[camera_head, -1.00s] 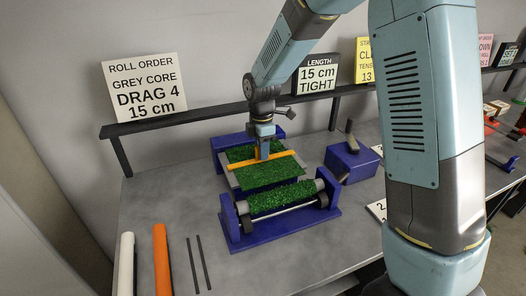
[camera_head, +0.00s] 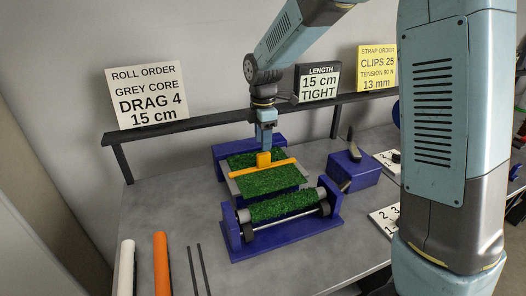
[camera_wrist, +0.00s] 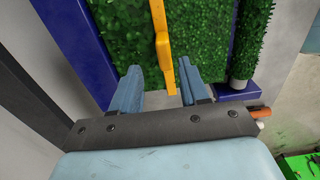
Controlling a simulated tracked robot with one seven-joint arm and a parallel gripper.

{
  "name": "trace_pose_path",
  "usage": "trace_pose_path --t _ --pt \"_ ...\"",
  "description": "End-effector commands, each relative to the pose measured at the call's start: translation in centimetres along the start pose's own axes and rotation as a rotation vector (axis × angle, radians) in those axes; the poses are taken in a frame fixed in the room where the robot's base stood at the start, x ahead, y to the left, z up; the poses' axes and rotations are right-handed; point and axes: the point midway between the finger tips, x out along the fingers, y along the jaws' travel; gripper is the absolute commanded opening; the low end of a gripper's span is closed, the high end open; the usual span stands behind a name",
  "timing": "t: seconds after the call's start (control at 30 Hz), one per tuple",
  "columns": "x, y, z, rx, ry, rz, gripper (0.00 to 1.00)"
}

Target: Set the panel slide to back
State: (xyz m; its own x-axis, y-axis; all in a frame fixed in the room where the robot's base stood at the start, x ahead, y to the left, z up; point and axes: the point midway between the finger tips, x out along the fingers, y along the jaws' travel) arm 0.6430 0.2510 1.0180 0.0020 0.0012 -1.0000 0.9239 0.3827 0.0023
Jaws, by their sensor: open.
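An orange bar (camera_head: 282,163) with an upright tab (camera_head: 263,159) lies across a green, grass-like sheet (camera_head: 275,180) on a blue-framed fixture (camera_head: 225,152). No part in view is labelled as the panel slide. My gripper (camera_head: 266,149) is just above the tab, pointing down. In the wrist view, my gripper (camera_wrist: 160,72) is open. Its two blue fingers are apart, with the orange tab (camera_wrist: 166,60) lined up between them. I cannot tell whether they touch it.
In front of the sheet, a green-covered roller (camera_head: 283,204) sits in a blue stand (camera_head: 285,243). A blue box (camera_head: 353,168) with a dark lever (camera_head: 350,137) stands to the right. White (camera_head: 126,268) and orange rods (camera_head: 161,264) lie front left. A dark rail (camera_head: 220,120) runs behind.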

Motion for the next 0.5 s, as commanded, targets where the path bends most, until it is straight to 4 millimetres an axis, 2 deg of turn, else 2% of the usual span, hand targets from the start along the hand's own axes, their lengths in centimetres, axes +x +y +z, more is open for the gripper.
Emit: trace_pose_path --t 0.03,0.2,0.33,0.5 --pt "-1.2 0.1 0.0 0.0 0.0 0.005 0.45" --pt "-4.2 0.1 0.0 0.0 0.0 0.004 0.45" --pt "-5.7 0.1 0.0 0.0 0.0 0.003 0.45" --pt "-6.8 0.1 0.0 -0.001 0.0 0.002 0.45"
